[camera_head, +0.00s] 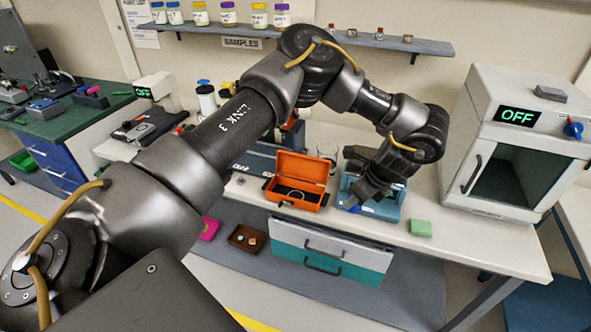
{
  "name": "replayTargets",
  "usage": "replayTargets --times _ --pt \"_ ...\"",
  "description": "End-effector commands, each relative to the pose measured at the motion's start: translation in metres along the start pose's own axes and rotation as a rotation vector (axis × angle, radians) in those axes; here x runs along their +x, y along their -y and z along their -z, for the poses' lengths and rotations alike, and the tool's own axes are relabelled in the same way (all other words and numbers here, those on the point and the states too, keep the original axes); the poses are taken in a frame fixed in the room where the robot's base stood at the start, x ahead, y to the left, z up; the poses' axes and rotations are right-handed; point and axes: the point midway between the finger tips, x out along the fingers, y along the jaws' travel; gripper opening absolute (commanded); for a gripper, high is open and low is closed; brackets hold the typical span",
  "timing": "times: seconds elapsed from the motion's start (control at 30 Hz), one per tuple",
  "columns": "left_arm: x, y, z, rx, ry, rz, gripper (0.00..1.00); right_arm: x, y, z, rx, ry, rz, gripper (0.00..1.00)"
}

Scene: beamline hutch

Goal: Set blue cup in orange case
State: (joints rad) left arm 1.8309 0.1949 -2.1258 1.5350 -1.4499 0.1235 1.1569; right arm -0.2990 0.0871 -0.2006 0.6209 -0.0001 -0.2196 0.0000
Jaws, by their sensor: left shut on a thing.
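The orange case (283,204) stands open on the white bench, its lid raised at the back and a pale ring-shaped thing inside. My left arm reaches across from the left, over the bench. My left gripper (364,194) points down to the right of the orange case, apart from it, in front of an open blue box (393,210). It is shut on a small blue thing (350,203), which seems to be the blue cup. Most of that thing is hidden by the fingers, and its outline blends with the blue box. My right gripper is not in view.
A green block (420,228) lies right of the blue box. A clear glass (327,155) stands behind the orange case. A white oven-like cabinet (518,140) marked OFF bounds the bench at right. A sample shelf (425,46) runs along the wall. The bench's front right is clear.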

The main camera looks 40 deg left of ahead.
Motion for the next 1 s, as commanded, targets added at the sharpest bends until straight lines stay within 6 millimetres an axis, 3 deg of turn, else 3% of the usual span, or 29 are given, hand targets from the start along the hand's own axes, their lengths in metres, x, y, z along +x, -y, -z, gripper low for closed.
replayTargets --times 0.2,0.4,0.7,1.0 --pt "0.05 0.023 -0.058 0.487 -0.012 0.199 0.08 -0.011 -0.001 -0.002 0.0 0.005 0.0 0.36" --pt "0.092 0.025 -0.109 0.786 -0.011 0.322 0.08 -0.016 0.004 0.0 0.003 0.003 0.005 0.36" --pt "0.13 0.015 -0.16 1.037 -0.01 0.425 0.08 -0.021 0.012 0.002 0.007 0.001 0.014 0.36" --pt "0.145 0.007 -0.186 1.151 -0.005 0.475 0.08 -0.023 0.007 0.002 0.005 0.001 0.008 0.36"
